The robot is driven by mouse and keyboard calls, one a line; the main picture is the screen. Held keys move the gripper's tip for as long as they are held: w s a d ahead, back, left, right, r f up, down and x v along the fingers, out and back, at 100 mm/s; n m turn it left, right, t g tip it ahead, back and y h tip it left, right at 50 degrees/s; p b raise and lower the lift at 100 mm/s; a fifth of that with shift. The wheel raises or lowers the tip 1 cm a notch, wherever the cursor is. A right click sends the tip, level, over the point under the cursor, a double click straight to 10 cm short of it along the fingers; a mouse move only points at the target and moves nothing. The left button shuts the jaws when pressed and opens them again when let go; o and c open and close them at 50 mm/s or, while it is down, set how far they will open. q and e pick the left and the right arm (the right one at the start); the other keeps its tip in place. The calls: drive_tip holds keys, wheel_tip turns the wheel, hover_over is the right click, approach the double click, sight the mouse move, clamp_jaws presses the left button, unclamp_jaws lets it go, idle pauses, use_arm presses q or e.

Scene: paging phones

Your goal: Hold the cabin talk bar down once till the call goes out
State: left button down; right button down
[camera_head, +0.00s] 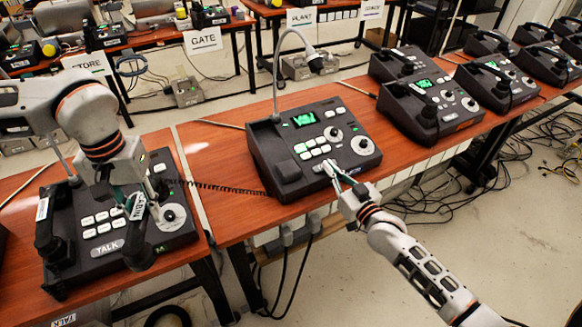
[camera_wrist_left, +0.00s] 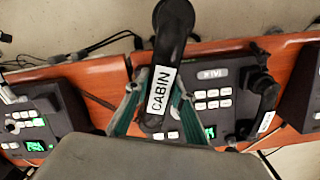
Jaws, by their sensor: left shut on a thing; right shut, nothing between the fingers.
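My left gripper (camera_head: 138,200) is shut on a black handset labelled CABIN (camera_wrist_left: 165,62) and holds it above the left console. A coiled cord (camera_head: 225,187) runs from there toward the middle console (camera_head: 290,125), whose handset cradle (camera_head: 286,165) is empty. That console has a lit green display (camera_head: 304,119), white keys and a green-lit key. My right gripper (camera_head: 332,170) is shut and empty, its tips at the console's front edge. The left console has a TALK bar (camera_head: 106,248).
More consoles (camera_head: 430,100) stand to the right. Signs GATE (camera_head: 202,40) and STORE (camera_head: 88,66) hang behind. Cables lie on the floor.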

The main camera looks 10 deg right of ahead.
sight(138, 212)
drive_tip(key=shift+f, duration=0.1)
